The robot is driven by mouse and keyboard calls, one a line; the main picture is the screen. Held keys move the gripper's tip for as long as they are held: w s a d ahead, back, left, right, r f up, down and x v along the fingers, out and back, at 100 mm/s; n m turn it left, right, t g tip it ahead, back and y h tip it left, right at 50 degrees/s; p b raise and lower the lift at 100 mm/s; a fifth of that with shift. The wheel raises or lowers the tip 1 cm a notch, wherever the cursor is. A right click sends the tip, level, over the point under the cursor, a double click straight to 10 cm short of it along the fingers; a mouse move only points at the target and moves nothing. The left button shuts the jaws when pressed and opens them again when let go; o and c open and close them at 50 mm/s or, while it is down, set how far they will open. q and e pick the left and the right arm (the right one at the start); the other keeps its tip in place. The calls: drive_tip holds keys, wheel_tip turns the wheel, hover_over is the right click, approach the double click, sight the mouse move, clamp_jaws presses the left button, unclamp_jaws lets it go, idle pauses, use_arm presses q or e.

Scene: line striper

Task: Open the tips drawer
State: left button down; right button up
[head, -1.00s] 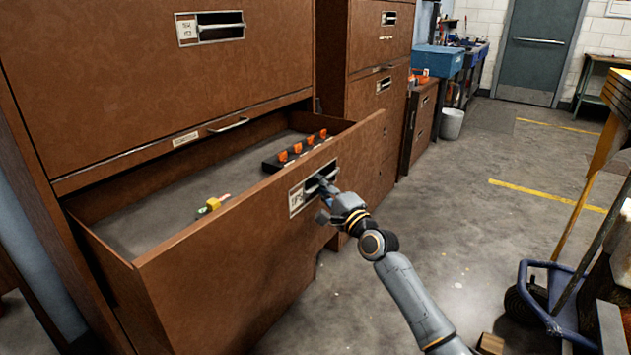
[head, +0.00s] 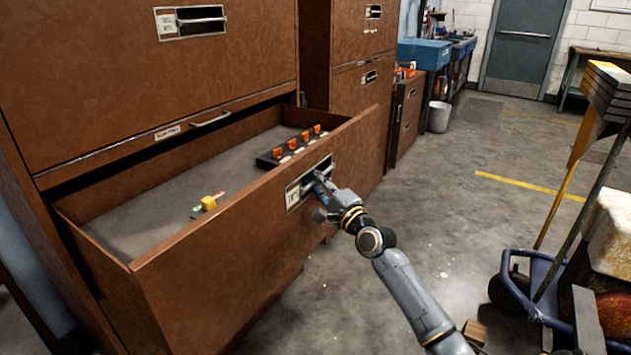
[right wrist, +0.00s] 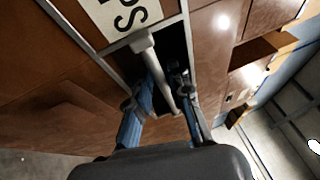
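The tips drawer (head: 235,235) is a wide brown drawer standing well out from its cabinet. Its front has a white label (head: 293,196) and a metal pull handle in a dark recess. My right gripper (head: 322,182) is at this handle. In the right wrist view, the light handle bar (right wrist: 156,70) runs between the blue fingers of the right gripper (right wrist: 168,88), which close in around it. Part of the label (right wrist: 122,14) shows there with large dark letters. My left gripper is not in view.
Inside the drawer are a black rack with orange pieces (head: 290,151) and a small yellow item (head: 208,203). A closed drawer (head: 160,70) is above. A blue-framed cart (head: 535,300) stands at right. The floor (head: 430,210) between is open.

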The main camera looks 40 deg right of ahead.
drive_tip(key=shift+r, duration=0.1)
drive_tip(key=shift+s, duration=0.15)
drive_tip(key=s+f, duration=0.2)
drive_tip(key=s, duration=0.9)
drive_tip(key=shift+s, duration=0.3)
drive_tip(key=shift+f, duration=0.15)
